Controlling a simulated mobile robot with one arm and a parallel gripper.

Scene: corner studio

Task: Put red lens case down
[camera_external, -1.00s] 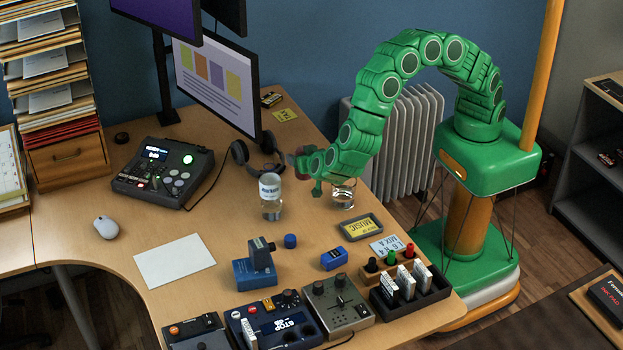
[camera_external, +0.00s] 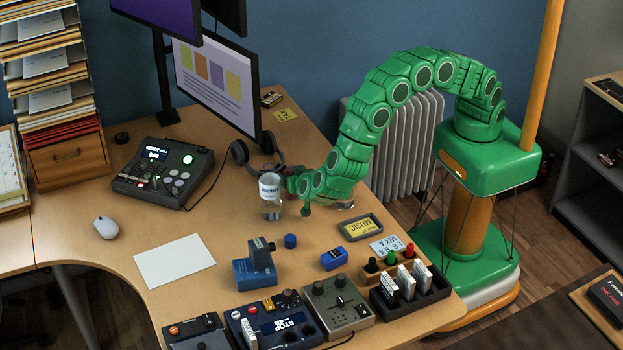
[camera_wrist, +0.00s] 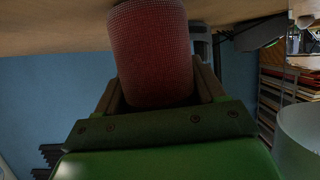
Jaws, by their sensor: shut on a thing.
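The red lens case (camera_wrist: 150,48) fills the middle of the wrist view as a dull red, finely textured cylinder. My gripper (camera_wrist: 157,88) is shut on it, with a finger on each side. The tan table surface lies along the top of that view, by the far end of the case. I cannot tell whether they touch. In the external view my gripper (camera_external: 291,184) is low over the desk, just right of a clear jar. The case cannot be made out clearly there.
The clear labelled jar (camera_external: 271,204) stands close to my gripper's left. Headphones (camera_external: 258,158) lie behind, near the monitor (camera_external: 215,85). A glass, partly hidden, stands behind my arm. A blue cap (camera_external: 290,241) and a framed sign (camera_external: 360,228) are in front. Bare desk (camera_external: 225,220) lies left of the jar.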

